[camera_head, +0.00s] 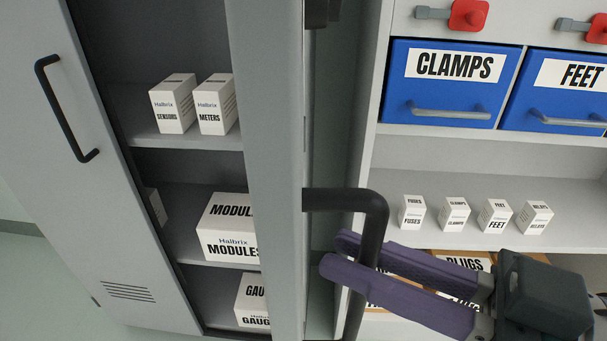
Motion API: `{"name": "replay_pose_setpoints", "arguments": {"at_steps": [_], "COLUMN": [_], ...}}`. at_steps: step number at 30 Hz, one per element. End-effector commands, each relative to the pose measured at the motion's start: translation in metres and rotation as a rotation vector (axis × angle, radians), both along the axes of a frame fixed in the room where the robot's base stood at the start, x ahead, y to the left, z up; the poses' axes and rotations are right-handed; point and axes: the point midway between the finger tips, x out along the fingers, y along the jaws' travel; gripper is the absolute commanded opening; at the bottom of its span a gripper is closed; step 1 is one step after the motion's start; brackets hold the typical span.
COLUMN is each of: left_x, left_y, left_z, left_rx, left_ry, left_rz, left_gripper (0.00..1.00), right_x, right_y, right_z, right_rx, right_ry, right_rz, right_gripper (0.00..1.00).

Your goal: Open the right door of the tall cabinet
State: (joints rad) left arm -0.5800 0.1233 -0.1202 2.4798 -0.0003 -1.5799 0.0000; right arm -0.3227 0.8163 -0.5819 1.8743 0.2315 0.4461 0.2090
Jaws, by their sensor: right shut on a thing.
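The tall cabinet's right door (272,150) stands open, seen nearly edge-on, with its black bar handle (374,222) sticking out to the right. My right gripper (345,262) comes in from the lower right. Its two purple fingers are shut around the upright part of the handle. The cabinet's left door (85,170) is at the left with its own black handle (62,110). Between the doors, the shelves show boxes: a sensors box (172,105), a meters box (215,105), a modules box (230,228) and a gauges box (252,302). My left gripper is not in view.
A shelf unit stands right of the open door. It holds a blue clamps bin (445,83), a blue feet bin (560,92), several small white boxes (455,214) and brown boxes lower down, partly behind my gripper. Red clamps (468,14) sit at the top.

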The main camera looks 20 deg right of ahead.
Motion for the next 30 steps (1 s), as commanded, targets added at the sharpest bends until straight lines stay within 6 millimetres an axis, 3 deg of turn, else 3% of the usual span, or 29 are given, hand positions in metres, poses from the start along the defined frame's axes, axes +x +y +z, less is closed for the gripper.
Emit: {"name": "replay_pose_setpoints", "arguments": {"at_steps": [6, 7, 14, 23, 30], "left_x": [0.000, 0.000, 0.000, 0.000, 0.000], "left_y": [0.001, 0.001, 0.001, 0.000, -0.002], "left_z": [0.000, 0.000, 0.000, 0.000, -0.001], "left_rx": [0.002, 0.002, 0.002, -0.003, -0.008], "left_ry": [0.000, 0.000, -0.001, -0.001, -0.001], "left_rz": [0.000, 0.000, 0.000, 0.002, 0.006], "left_gripper": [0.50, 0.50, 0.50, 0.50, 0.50], "right_x": [0.001, 0.001, 0.001, -0.001, -0.025], "right_y": [-0.001, -0.001, -0.001, -0.002, -0.025], "right_z": [-0.001, -0.001, -0.001, -0.001, -0.003], "right_rx": [-0.001, -0.001, -0.001, -0.001, -0.006], "right_ry": [0.001, 0.001, 0.001, 0.001, 0.008], "right_rz": [-0.003, -0.003, -0.002, -0.002, -0.001], "right_gripper": [0.00, 0.21, 0.46, 0.47, 0.47]}}
